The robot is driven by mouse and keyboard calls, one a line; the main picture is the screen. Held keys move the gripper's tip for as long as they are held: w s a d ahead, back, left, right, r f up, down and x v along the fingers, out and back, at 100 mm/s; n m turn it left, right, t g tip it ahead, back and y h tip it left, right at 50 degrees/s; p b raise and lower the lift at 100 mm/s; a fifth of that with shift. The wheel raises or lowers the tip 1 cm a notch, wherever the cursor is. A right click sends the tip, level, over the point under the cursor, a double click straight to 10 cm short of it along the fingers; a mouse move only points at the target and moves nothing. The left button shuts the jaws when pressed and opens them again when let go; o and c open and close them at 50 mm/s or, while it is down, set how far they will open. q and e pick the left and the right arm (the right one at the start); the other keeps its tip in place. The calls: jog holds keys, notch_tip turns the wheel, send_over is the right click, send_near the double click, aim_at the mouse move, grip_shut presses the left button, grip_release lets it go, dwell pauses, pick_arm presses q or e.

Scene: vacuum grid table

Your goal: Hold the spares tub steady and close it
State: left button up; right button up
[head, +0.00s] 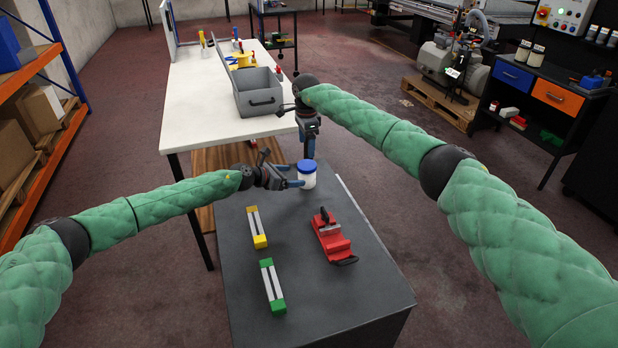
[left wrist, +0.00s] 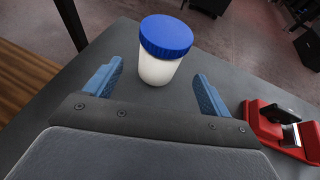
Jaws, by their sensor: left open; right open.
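The spares tub is a white tub with a blue lid (head: 307,175). It stands upright near the far end of the dark grey table. In the left wrist view the tub (left wrist: 157,70) is just beyond and between the blue fingertips, and the lid sits on top; I cannot tell whether it is tight. My left gripper (head: 291,176) is open, level with the tub on its left side, with fingers pointing at it. It also shows in the left wrist view (left wrist: 155,85). My right gripper (head: 308,152) is directly above the lid, pointing down; its fingertips are partly hard to make out.
On the grey table (head: 325,300) are a yellow-ended bar (head: 257,228), a green-ended bar (head: 272,286) and a red vise-like tool (head: 331,238). Behind is a white table (head: 200,110) with a grey open toolbox (head: 258,100). The near right of the grey table is clear.

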aim_at(307, 175)
pick_arm(q)
jog(key=shift+d, duration=0.1)
jog(key=shift+w+d+f, duration=0.2)
jog(key=shift+d, duration=0.1)
pick_arm(e)
jog(key=shift+d, duration=0.15)
pick_arm(q)
jog(key=shift+x, duration=3.45)
jog(key=shift+c, duration=0.2)
grip_shut()
pick_arm(e)
jog(key=n, duration=0.9)
